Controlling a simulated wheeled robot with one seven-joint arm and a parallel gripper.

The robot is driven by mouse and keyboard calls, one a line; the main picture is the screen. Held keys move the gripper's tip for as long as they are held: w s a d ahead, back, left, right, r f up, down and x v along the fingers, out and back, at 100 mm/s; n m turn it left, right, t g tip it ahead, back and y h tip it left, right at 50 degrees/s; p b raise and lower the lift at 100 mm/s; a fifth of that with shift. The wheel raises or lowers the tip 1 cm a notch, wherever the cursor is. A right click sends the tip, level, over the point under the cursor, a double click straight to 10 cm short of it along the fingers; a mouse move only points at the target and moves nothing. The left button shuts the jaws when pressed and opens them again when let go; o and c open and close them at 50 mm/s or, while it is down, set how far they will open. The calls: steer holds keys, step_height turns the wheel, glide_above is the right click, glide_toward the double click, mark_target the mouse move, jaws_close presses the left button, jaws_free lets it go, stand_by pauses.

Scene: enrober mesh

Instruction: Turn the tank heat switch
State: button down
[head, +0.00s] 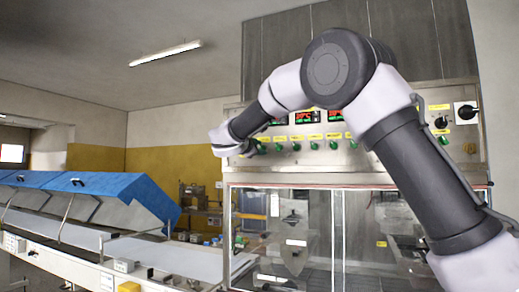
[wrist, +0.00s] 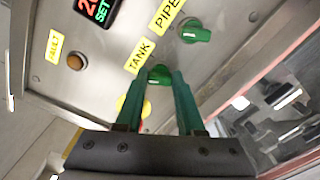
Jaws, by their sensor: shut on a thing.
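The tank heat switch (wrist: 160,72) is a small green knob just below the yellow TANK label (wrist: 139,55) on the steel panel, seen in the wrist view. My gripper (wrist: 164,80) has its two green fingers around this knob, one on each side, and is shut on it. The fingers hide part of the knob. In the head view my arm reaches the left end of the control panel (head: 350,157), and its wrist covers the gripper and the held knob.
Another green knob (wrist: 194,32) sits beside the PIPE label. An amber lamp (wrist: 76,61) is by the FAULT label. A row of green knobs and red displays (head: 304,117) runs along the panel. Glazed doors (head: 312,215) lie below; a blue-covered conveyor (head: 95,190) stands left.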

steer(key=shift+m, duration=0.3)
steer(key=m, duration=0.5)
steer(key=shift+f+m, duration=0.1)
steer(key=shift+m, duration=0.2)
steer(key=m, duration=0.5)
steer(key=shift+f, duration=0.1)
steer(key=shift+m, duration=0.4)
steer(key=c, duration=0.5)
jaws_free()
steer(key=shift+s, duration=0.15)
